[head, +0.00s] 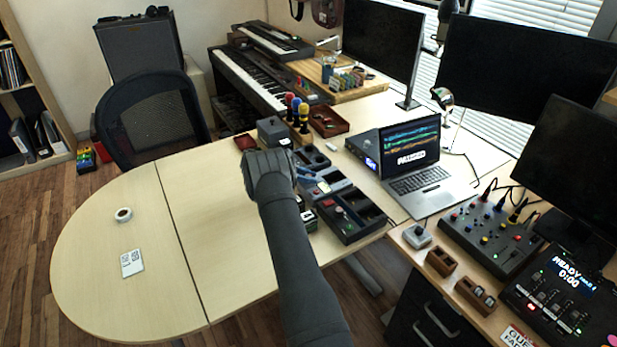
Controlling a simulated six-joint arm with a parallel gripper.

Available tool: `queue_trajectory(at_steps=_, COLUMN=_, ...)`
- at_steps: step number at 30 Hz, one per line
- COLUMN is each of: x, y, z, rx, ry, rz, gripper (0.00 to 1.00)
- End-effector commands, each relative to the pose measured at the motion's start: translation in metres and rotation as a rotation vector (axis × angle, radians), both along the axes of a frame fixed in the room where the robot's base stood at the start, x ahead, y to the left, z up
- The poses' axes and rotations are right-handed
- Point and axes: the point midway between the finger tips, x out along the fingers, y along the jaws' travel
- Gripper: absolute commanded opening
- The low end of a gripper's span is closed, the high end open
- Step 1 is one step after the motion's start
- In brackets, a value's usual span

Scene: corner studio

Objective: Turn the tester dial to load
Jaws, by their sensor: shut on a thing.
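My gripper (266,165) is a dark grey hand at the end of my dark arm, over the right part of the wooden table. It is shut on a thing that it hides. I cannot make out the tester dial or its markings; the hand and forearm cover that spot. A grey box (273,130) stands just behind the hand. A small dark device with a light face (308,216) shows partly beside my forearm.
Right of my arm lies a dark compartment tray (352,231) with small parts. A laptop (415,168) stands beyond it. Upright red, blue and yellow-topped items (297,105) stand behind. The left of the table is mostly clear, with a tape roll (123,214) and a white card (132,263).

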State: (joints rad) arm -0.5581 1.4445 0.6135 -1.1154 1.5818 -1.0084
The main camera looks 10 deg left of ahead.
Motion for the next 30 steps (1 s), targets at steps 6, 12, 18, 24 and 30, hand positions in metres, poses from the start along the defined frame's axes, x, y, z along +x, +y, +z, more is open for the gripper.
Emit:
queue_trajectory(at_steps=6, x=-0.0001, y=0.0003, z=-0.0015, rx=0.001, ry=0.0, rz=-0.111, gripper=0.02)
queue_trajectory(at_steps=12, x=-0.0004, y=0.0004, z=-0.0009, rx=0.0, ry=0.0, rz=-0.18, gripper=0.02)
queue_trajectory(at_steps=18, x=-0.0005, y=0.0001, z=-0.0008, rx=-0.001, ry=0.0, rz=-0.221, gripper=0.02)
queue_trajectory(at_steps=24, x=-0.0007, y=-0.0001, z=-0.0007, rx=-0.002, ry=0.001, rz=-0.236, gripper=0.02)
queue_trajectory(at_steps=30, x=-0.0006, y=-0.0004, z=-0.0004, rx=-0.002, ry=0.001, rz=-0.239, gripper=0.02)
